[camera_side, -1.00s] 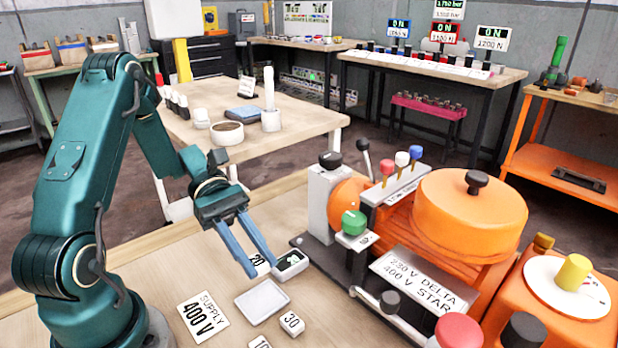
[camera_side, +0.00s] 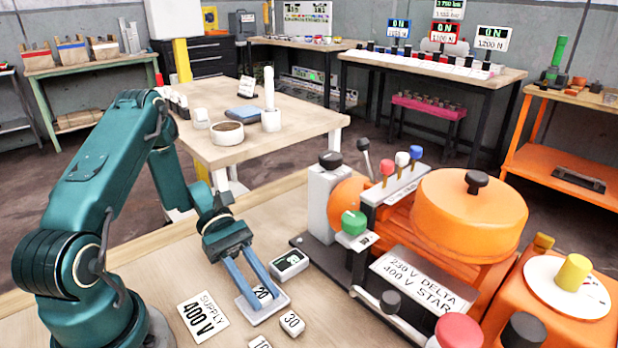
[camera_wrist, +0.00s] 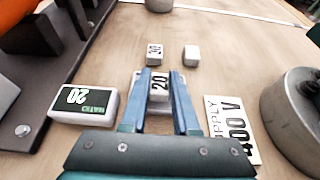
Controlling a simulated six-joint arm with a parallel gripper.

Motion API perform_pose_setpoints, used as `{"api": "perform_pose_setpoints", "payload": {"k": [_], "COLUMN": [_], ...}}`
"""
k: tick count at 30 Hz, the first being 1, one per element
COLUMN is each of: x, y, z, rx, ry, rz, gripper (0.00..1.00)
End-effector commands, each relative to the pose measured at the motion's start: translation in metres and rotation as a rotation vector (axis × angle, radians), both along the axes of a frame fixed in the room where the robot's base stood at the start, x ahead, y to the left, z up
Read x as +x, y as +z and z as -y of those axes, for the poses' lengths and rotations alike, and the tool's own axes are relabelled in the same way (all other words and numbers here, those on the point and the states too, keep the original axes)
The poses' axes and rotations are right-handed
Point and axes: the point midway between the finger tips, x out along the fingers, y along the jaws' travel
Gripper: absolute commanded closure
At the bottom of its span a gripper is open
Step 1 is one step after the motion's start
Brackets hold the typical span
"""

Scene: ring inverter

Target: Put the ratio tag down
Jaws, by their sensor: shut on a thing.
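The ratio tag is a small white block marked 20 (camera_side: 262,292); it also shows in the wrist view (camera_wrist: 159,88). My gripper (camera_side: 261,297) points down with its two blue fingers shut on the tag's sides. The tag is over or in the shallow white tray (camera_side: 270,312). I cannot tell whether its underside touches the tray floor. The fingers and tag hide part of the tray.
A white box with a black display (camera_side: 290,263) stands just behind the tray. A SUPPLY 400 V card (camera_side: 203,316) lies to the left. A tag marked 30 (camera_side: 292,322) and another white tag (camera_side: 260,342) lie in front. The orange machine (camera_side: 470,215) fills the right.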

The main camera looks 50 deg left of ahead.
Motion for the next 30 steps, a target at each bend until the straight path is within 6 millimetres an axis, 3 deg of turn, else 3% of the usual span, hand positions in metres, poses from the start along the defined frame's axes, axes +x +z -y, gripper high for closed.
{"api": "perform_pose_setpoints", "payload": {"k": [4, 5, 6, 7, 19, 30], "x": [0.000, 0.000, 0.000, 0.000, 0.000, 0.001], "y": [-0.003, -0.003, -0.003, -0.003, 0.001, 0.025], "z": [0.000, 0.000, 0.000, 0.000, -0.001, -0.063], "rx": [-0.001, 0.000, 0.000, 0.000, 0.000, 0.005], "ry": [0.000, 0.000, 0.000, 0.000, 0.001, 0.005], "rz": [-0.001, -0.001, 0.000, 0.000, 0.001, 0.003], "gripper": [1.00, 0.60, 0.44, 0.41, 0.41, 0.41]}}
